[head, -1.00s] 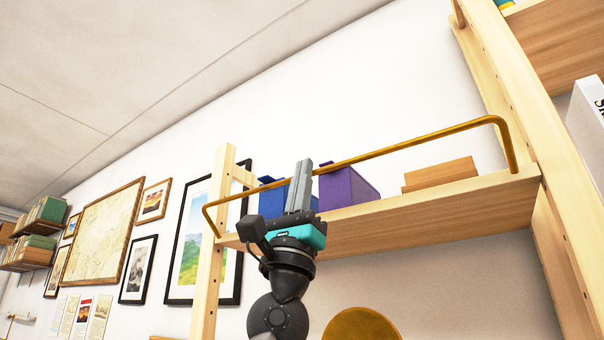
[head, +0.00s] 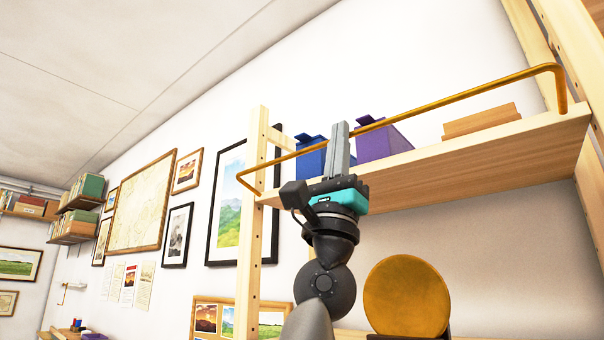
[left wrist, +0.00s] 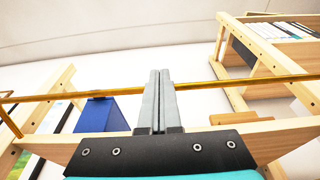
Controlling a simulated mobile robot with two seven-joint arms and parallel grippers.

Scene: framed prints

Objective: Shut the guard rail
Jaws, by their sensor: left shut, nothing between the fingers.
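The guard rail (head: 462,96) is a brass-coloured bar with bent ends along the front of a wooden shelf (head: 480,158). It stands raised above the shelf edge. In the left wrist view the rail (left wrist: 235,84) runs across, passing behind the fingers. My left gripper (head: 340,126) is shut and empty, fingers pointing up, in front of the rail. In the left wrist view the gripper (left wrist: 161,75) overlaps the rail; I cannot tell if they touch. My right gripper is not in view.
On the shelf stand a blue box (head: 311,160), a purple box (head: 384,142) and a wooden block (head: 482,120). Wooden posts (head: 252,200) flank the shelf. A round golden disc (head: 406,298) stands below. Framed prints (head: 140,205) hang on the wall at left.

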